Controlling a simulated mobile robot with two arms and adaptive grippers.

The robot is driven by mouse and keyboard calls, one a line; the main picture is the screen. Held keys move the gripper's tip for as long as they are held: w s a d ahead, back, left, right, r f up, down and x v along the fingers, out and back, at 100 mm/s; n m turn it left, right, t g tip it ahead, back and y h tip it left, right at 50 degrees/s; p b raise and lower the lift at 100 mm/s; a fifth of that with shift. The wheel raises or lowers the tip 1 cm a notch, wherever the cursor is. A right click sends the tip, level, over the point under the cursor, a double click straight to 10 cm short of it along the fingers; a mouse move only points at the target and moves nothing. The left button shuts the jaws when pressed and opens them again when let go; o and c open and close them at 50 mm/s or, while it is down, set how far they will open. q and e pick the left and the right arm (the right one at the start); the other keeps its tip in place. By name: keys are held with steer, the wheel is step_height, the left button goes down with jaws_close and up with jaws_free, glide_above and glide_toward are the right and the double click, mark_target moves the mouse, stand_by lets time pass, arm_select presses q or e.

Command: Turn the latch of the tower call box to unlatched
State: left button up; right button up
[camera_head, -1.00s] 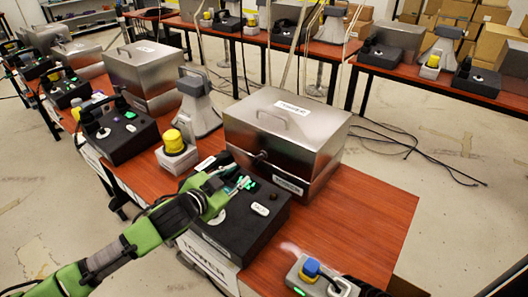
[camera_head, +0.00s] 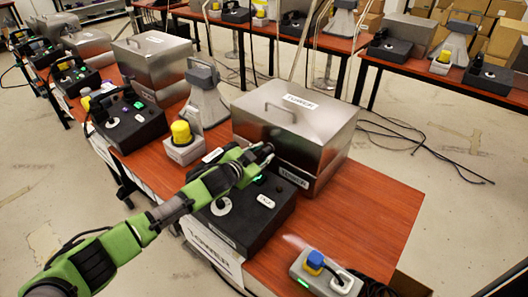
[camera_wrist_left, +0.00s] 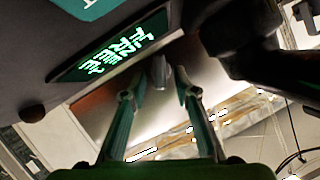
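The tower call box (camera_head: 310,138) is a brushed metal box with a lid handle and TOWER labels. It stands closed on the wooden table. My left gripper (camera_head: 267,153) is at its front face, where the latch was visible earlier; the gripper hides the latch in the head view. In the left wrist view my left gripper (camera_wrist_left: 155,92) has its two fingers apart. A small grey metal piece, likely the latch (camera_wrist_left: 158,70), shows between and just beyond the fingertips. I cannot tell whether they touch it or how it is turned. My right gripper is not in view.
A black phone base (camera_head: 240,222) lies below my left gripper; its green-lit display (camera_wrist_left: 118,47) is close by in the wrist view. A blue-button box (camera_head: 318,270) is at front right. A yellow-topped device (camera_head: 183,140) and a grey horn (camera_head: 206,98) stand at left. Table right of the box is clear.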

arm_select(q)
steer(key=shift+w+d+f, duration=0.2)
steer(key=shift+w+d, duration=0.05)
steer(key=shift+w, duration=0.35)
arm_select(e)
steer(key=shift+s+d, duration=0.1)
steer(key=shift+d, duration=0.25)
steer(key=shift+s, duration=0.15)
arm_select(q)
jaws_close()
